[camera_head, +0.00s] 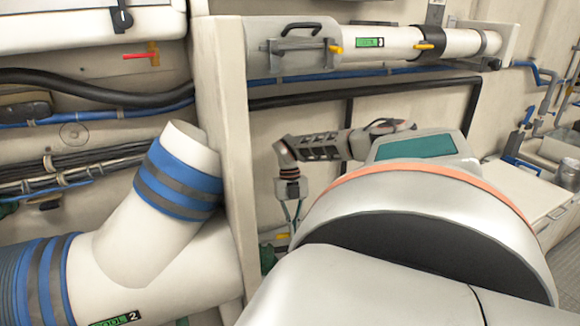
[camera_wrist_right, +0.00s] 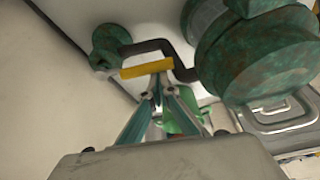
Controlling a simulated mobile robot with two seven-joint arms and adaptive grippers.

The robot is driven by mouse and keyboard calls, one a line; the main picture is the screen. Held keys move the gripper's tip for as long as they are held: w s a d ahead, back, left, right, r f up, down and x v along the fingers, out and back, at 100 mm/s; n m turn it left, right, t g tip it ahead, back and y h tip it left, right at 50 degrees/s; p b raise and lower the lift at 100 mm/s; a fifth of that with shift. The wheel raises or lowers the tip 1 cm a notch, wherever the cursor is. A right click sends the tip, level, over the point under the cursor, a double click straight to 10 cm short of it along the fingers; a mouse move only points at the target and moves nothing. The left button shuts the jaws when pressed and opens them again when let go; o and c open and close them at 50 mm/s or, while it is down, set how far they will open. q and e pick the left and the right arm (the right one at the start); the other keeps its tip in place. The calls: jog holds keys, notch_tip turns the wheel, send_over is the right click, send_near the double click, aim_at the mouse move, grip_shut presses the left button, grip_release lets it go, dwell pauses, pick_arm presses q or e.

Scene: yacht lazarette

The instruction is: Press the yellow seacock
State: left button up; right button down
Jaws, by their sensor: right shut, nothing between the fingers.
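The yellow seacock handle (camera_wrist_right: 147,70) is a short flat bar just beyond my fingertips in the right wrist view. A dark bent pipe and green corroded metal fittings are around it. A small yellow piece in the head view (camera_head: 283,236), low beside the panel, appears to be the same handle. My right gripper (camera_head: 292,222) points down there, and its tips are close to the handle. In the right wrist view the fingers (camera_wrist_right: 160,84) are together and empty, their tips overlapping the bar's lower edge. I cannot tell whether they touch it. My left gripper is not in view.
An upright cream panel (camera_head: 226,130) stands left of my right gripper. A large white pipe with blue bands (camera_head: 150,255) fills the lower left. A horizontal white pipe (camera_head: 390,45) with small yellow levers runs above. A large green corroded fitting (camera_wrist_right: 262,55) is right of the handle.

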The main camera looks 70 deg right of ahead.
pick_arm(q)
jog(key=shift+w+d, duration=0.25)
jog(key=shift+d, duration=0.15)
pick_arm(e)
jog(key=shift+w+d, duration=0.5)
jog(key=shift+d, duration=0.2)
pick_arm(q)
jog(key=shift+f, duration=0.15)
pick_arm(e)
jog(key=shift+w+d+r, duration=0.1)
jog(key=shift+d+r, duration=0.05)
jog(key=shift+d, duration=0.05)
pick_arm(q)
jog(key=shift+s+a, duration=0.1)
